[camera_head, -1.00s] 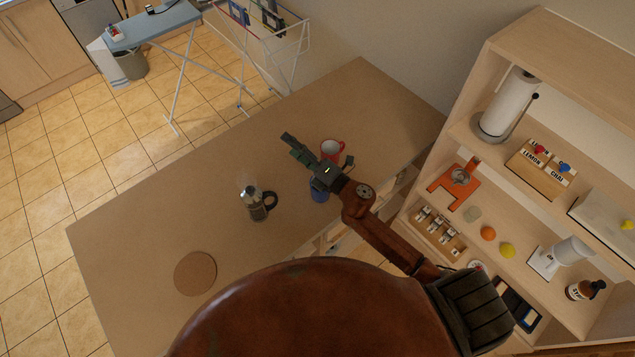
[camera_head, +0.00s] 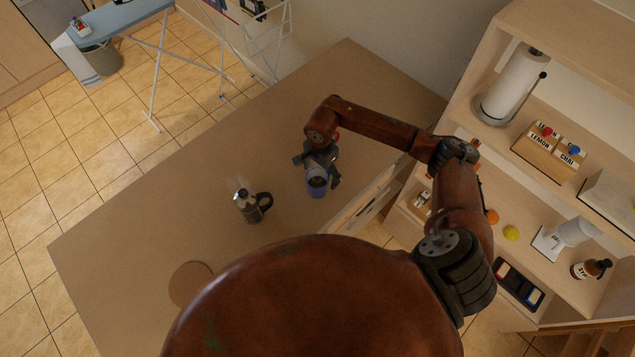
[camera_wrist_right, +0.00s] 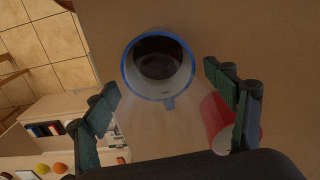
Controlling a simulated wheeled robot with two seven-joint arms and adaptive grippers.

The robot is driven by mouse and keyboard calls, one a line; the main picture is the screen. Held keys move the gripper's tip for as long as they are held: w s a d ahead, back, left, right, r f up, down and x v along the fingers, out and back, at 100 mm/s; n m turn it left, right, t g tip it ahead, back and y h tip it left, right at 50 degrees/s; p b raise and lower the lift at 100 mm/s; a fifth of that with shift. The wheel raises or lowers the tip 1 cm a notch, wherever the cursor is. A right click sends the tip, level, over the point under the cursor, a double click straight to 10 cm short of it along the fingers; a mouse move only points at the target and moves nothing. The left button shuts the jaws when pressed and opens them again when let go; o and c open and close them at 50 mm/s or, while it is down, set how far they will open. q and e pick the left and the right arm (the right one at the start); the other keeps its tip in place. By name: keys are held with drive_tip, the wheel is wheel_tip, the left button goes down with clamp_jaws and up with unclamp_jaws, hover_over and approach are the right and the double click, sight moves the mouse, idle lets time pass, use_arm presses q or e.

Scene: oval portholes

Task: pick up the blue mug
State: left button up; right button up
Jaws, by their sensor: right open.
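The blue mug (camera_head: 316,187) stands upright on the table. In the right wrist view the blue mug (camera_wrist_right: 130,72) is seen from above, with a blue rim, a dark inside and its handle toward the bottom of the picture. My right gripper (camera_head: 317,171) is open at the mug, with one finger on either side in the head view. In the wrist view the fingers of my right gripper (camera_wrist_right: 160,82) are spread wide, apart from the mug. Whether they are down at its height is hard to tell. My left gripper is not in view.
A coffee press (camera_head: 249,208) and a round mat (camera_head: 188,284) are to the left. A shelf unit (camera_head: 478,132) stands right. The table's far part is clear.

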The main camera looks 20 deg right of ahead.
sight(318, 185)
drive_tip(key=shift+a+f, duration=0.2)
drive_tip(key=shift+f, duration=0.7)
drive_tip(key=f, duration=0.1)
drive_tip(key=f+p, duration=0.1)
drive_tip(key=f, duration=0.1)
drive_tip(key=f+p, duration=0.1)
drive_tip(key=shift+s+a+f, duration=0.15)
drive_tip(key=shift+s+a, duration=0.05)
drive_tip(key=shift+a, duration=0.2)
drive_tip(key=shift+f, duration=0.3)
drive_tip(key=shift+c, duration=0.3)
drive_tip(key=shift+c, duration=0.8)
drive_tip(key=c, duration=1.4)
drive_tip(key=shift+c, duration=0.6)
drive_tip(key=shift+w+r, duration=0.1)
drive_tip(key=shift+r, duration=0.1)
